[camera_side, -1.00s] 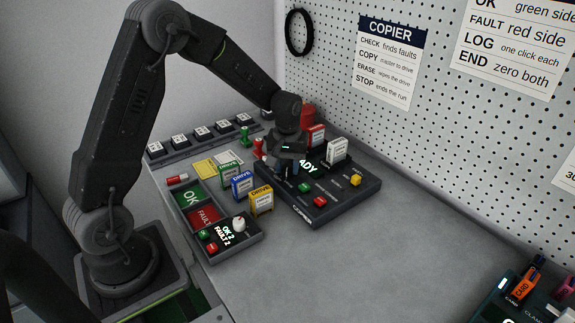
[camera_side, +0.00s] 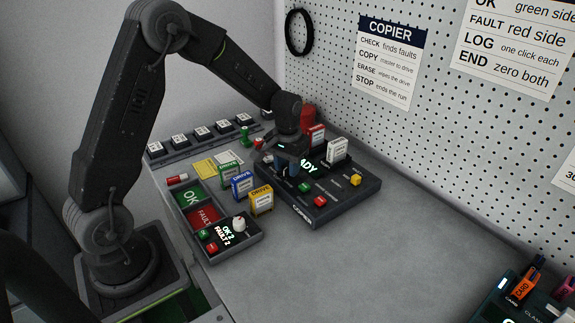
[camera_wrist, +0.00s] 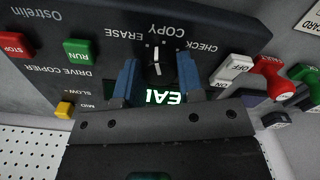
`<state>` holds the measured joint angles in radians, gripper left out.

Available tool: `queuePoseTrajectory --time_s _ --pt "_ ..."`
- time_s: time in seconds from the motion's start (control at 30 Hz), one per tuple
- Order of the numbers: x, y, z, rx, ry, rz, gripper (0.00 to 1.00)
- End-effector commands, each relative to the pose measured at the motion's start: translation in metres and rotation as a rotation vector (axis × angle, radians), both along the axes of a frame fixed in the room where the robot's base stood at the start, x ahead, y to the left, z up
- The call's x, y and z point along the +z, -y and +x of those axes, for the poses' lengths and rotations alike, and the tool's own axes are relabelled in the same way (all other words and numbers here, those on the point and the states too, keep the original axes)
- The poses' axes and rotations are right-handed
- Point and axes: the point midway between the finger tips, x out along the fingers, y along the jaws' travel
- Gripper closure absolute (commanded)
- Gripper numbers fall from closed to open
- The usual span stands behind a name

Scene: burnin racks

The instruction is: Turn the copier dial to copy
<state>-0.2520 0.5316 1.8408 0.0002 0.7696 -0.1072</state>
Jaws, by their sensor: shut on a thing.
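The copier (camera_side: 330,207) is a black box near the pegboard, and its screen reads READY, partly covered by my arm. Its dial (camera_wrist: 157,62) is dark with a white pointer line, and the labels CHECK, COPY and ERASE arc around it, upside down in the wrist view. The pointer lies nearly upright in that picture, toward the label side; the exact mark it meets is hard to tell. My gripper (camera_wrist: 157,78) has its blue fingers on either side of the dial, shut on it. In the side view my gripper (camera_side: 287,172) is down at the copier and hides the dial.
On the copier are a green RUN button (camera_wrist: 81,51), a red STOP button (camera_wrist: 15,45), a yellow slider (camera_wrist: 64,109) and a white switch (camera_wrist: 235,65). Red (camera_side: 317,136) and white (camera_side: 338,150) drives stand at its back. Several drives stand left of it. The front table is clear.

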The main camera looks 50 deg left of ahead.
Motion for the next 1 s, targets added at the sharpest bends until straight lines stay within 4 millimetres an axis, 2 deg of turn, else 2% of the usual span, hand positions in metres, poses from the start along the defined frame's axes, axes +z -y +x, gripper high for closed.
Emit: queuePoseTrajectory --time_s 0.2,0.5,1.0 --pt "0.0008 -0.0002 0.0005 -0.164 0.002 0.001 0.89" --pt "0.0009 -0.0001 0.0005 -0.312 0.002 0.001 0.89" --pt "0.001 -0.0002 0.0007 -0.36 0.003 0.001 0.89"
